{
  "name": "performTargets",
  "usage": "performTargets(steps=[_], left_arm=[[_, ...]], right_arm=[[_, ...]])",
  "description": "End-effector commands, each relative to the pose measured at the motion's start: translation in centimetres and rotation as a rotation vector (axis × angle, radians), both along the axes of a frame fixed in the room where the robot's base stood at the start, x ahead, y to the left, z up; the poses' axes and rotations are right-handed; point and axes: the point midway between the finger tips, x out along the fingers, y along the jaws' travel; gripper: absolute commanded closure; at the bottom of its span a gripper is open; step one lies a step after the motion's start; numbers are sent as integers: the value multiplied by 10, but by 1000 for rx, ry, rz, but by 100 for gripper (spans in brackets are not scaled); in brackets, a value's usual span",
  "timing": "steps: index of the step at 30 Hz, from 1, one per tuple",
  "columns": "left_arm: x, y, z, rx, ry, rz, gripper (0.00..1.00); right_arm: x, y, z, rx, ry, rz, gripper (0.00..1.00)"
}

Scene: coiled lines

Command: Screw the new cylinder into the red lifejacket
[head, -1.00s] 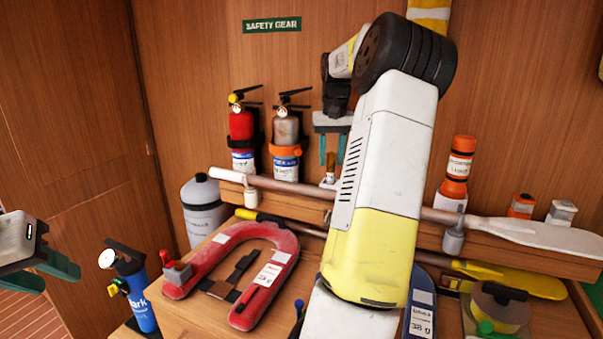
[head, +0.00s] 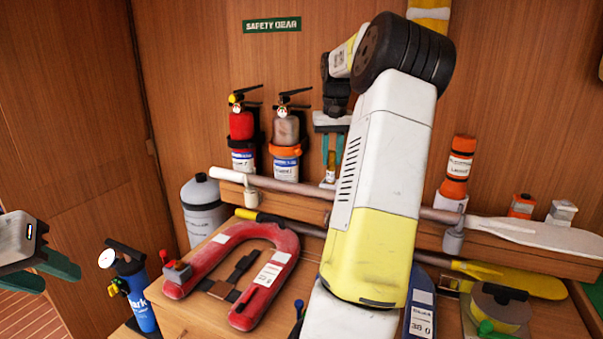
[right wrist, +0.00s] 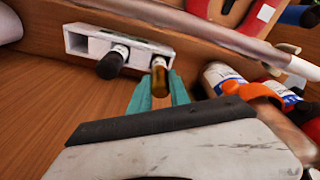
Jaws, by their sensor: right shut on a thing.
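The red lifejacket (head: 201,262) lies as a horseshoe on the bench, with a grey-and-red fitting (head: 177,271) at its left end. My right gripper (head: 332,160) is shut on a small amber-brown cylinder (head: 330,172), which is upright by the white holder (right wrist: 78,40) on the shelf. In the right wrist view this cylinder (right wrist: 160,78) is between the teal fingers, its pale end at the holder. A dark-capped cylinder (right wrist: 112,63) sits beside it in the holder. My left gripper (head: 58,279) is open and empty at the left edge.
Two fire extinguishers (head: 242,140) stand left of my right gripper, near it in the wrist view. A paddle (head: 275,186) lies along the shelf front. A blue bottle (head: 140,300) stands left of the lifejacket. My right arm hides the bench middle.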

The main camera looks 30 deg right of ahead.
Motion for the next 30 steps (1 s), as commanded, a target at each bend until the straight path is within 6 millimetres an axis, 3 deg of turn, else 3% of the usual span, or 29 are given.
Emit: performTargets(steps=[14,25,30], left_arm=[[0,0,0,0,0,0,64],[0,0,0,0,0,0,64],[0,0,0,0,0,0,64]], right_arm=[[0,0,5,0,-1,1,100],[1,1,36,0,-3,1,100],[0,0,39,1,0,1,100]])
